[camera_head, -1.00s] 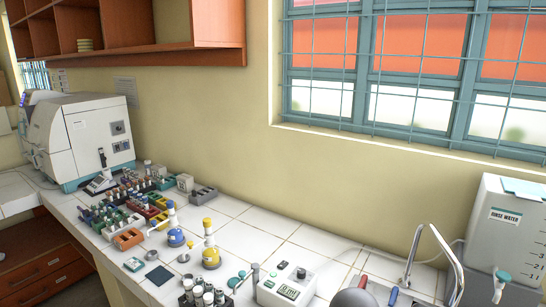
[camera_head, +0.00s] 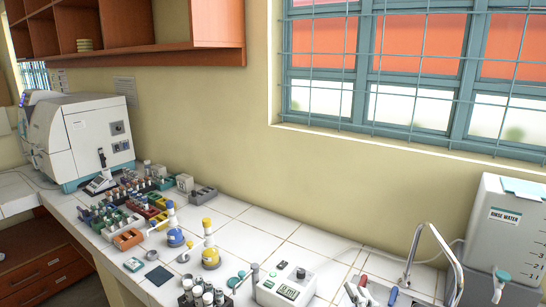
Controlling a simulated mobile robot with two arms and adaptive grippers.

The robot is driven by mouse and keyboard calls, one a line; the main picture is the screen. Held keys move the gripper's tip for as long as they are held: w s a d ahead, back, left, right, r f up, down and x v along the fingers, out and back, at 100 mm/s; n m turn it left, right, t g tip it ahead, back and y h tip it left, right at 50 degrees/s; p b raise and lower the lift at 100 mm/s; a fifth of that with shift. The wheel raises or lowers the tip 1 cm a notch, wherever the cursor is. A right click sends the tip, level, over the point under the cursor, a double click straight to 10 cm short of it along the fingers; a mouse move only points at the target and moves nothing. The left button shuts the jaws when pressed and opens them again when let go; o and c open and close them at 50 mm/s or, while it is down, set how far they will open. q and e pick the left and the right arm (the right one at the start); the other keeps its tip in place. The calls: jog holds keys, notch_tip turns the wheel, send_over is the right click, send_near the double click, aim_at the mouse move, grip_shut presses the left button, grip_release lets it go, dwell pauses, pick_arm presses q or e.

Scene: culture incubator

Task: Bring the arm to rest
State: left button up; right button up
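Neither of my grippers shows in the head view, and no part of an arm can be made out with certainty. The white tiled bench (camera_head: 310,238) runs from the left to the lower right. It holds a white analyser (camera_head: 85,138) at the far left and several coloured tube racks (camera_head: 128,238) near it. A blue-capped bottle (camera_head: 175,236) and a yellow-capped bottle (camera_head: 210,256) stand at the middle front. Whether my grippers are open or shut is hidden.
A small white device with a display (camera_head: 287,288) sits at the front. A curved metal tap (camera_head: 440,245) and a rinse water tank (camera_head: 505,235) stand at the right. The barred window (camera_head: 420,70) is above. Tiles behind the bottles are clear.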

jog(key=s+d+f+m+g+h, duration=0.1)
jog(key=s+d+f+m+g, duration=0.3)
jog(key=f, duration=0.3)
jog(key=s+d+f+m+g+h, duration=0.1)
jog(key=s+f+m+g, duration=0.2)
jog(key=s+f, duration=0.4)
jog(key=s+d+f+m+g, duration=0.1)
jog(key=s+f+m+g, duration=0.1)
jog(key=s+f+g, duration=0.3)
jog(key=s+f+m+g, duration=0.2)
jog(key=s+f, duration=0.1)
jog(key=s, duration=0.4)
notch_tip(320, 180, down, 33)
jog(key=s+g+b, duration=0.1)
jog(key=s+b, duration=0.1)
jog(key=b, duration=0.4)
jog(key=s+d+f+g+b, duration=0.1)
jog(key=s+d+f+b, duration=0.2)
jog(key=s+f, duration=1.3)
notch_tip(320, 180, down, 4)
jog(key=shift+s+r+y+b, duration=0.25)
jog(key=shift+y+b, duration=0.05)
jog(key=shift+b, duration=0.2)
